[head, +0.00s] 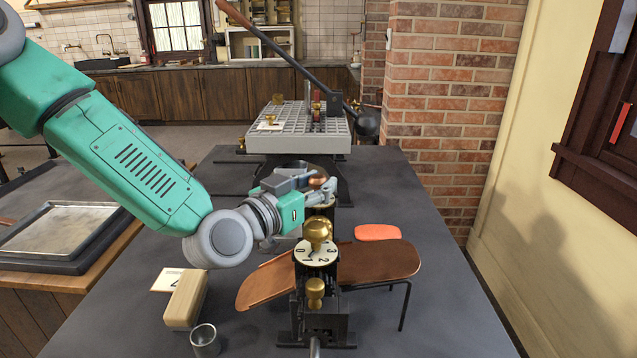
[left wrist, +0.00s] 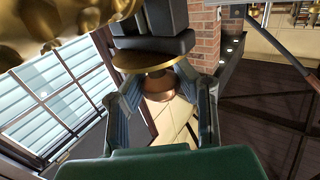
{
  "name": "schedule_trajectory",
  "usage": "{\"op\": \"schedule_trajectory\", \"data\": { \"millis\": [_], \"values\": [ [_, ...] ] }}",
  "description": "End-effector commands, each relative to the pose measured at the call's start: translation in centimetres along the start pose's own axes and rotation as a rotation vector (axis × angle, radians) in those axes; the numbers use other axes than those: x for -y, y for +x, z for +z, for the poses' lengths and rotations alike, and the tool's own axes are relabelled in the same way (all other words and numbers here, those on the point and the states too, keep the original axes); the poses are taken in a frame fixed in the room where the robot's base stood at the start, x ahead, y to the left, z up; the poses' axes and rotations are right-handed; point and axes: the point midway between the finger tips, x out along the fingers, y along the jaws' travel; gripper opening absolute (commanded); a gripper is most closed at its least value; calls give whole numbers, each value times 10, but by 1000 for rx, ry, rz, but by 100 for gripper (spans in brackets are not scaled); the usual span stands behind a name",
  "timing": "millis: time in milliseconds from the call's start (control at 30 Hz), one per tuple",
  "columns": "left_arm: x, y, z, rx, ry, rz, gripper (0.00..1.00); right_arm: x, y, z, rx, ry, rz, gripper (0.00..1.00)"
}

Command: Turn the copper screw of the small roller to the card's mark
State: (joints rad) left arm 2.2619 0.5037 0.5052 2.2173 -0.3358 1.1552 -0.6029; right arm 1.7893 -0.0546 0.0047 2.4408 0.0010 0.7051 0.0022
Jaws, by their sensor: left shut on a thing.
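The small roller (head: 320,325) stands on the dark table in the head view, a black frame with brass knobs. Its near brass screw (head: 317,232) sits above a white dial (head: 315,254) numbered 0 to 3. The copper screw (head: 318,180) is at the far side; it also shows in the left wrist view (left wrist: 159,86). My left gripper (head: 312,186) is shut on the copper screw, with its fingers on both sides. The far dial is mostly hidden by the gripper. A card (head: 163,284) lies at the left, partly under a wooden block; its mark is only partly visible. My right gripper is not in view.
The wooden block (head: 186,299) and a metal cup (head: 205,341) are at the front left. A brown leaf-shaped board (head: 377,262) passes through the roller. An orange piece (head: 377,232) lies behind it. A lever press with a grid plate (head: 283,137) stands at the back. The table's right side is clear.

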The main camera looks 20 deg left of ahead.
Motion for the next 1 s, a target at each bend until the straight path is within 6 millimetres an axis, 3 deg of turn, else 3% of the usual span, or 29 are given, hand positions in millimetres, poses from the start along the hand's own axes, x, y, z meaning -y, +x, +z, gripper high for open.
{"op": "schedule_trajectory", "data": {
  "millis": [333, 800, 833, 900, 1000],
  "values": [
    [1, 1, -2, -5, -2, -127, 0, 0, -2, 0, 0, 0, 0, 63],
    [2, 1, -3, -9, -3, -143, 0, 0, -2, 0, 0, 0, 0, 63],
    [2, 1, -3, -9, -3, -143, 29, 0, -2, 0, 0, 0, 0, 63],
    [2, 1, -3, -8, -3, -142, 51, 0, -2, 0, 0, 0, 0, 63],
    [1, 1, -2, -6, -3, -141, 51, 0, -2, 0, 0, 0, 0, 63]
  ]
}}
